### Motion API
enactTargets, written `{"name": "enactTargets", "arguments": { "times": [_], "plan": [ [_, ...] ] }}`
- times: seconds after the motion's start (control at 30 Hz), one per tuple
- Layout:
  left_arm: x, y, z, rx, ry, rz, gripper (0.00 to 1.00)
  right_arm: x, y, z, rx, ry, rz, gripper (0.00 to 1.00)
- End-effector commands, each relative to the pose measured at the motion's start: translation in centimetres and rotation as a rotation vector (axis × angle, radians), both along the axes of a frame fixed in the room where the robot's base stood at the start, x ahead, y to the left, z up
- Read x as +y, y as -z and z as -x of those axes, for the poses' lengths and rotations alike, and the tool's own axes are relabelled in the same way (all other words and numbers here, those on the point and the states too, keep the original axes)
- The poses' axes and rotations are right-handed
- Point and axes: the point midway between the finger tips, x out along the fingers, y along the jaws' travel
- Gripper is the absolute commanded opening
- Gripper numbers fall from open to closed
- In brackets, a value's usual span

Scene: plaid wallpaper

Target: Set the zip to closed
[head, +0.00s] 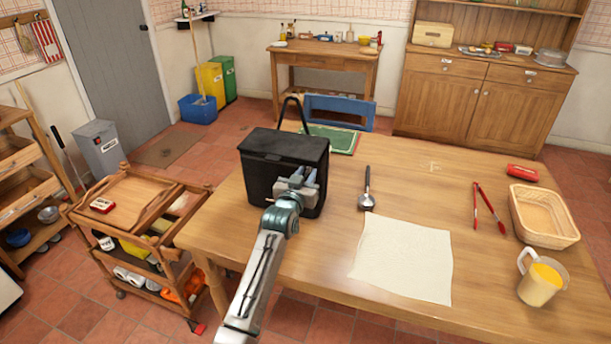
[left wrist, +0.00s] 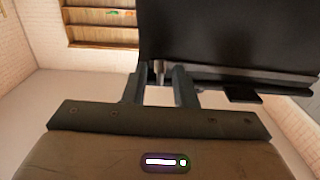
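A black box-shaped bag (head: 265,160) with an upright handle (head: 292,103) stands on the wooden table, its top lying flat. My left gripper (head: 300,180) is at the bag's front right side. In the left wrist view the dark bag (left wrist: 220,40) fills the upper right. There the left gripper (left wrist: 160,80) has its two fingers apart, with a small metal piece, apparently the zip pull (left wrist: 158,70), showing between them. A gap shows beside it, so the fingers do not look closed on it. The zip's track is too dark to make out. My right gripper is not in view.
A green mat (head: 333,137) lies behind the bag. A wooden trolley (head: 130,200) stands left.

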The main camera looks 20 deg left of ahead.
Motion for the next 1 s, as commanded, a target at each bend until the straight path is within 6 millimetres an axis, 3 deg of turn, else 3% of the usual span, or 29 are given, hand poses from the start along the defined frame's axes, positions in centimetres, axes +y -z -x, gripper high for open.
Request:
{"name": "enactTargets", "arguments": {
  "times": [0.03, 0.1, 0.4, 0.57, 0.77, 1.0],
  "plan": [
    [0.0, 0.0, 0.0, 0.0, 0.0, 0.0, 0.14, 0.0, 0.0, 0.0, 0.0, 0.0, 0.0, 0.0],
    [0.0, 0.0, 0.0, 0.0, 0.0, 0.0, 0.01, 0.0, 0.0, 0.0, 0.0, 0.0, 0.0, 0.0],
    [0.1, 0.0, 0.0, 0.0, 0.0, -0.001, 0.0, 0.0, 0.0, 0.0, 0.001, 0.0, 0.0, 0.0],
    [1.4, 0.0, 0.0, 0.0, -0.001, -0.002, 0.0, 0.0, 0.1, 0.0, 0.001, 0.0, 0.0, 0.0],
    [5.7, 0.1, -0.1, 0.0, -0.002, -0.007, 0.0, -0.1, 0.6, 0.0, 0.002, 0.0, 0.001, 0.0],
    [13.0, 0.5, -0.2, 0.0, -0.002, -0.006, 0.0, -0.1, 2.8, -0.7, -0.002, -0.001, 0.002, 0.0]
  ]
}}
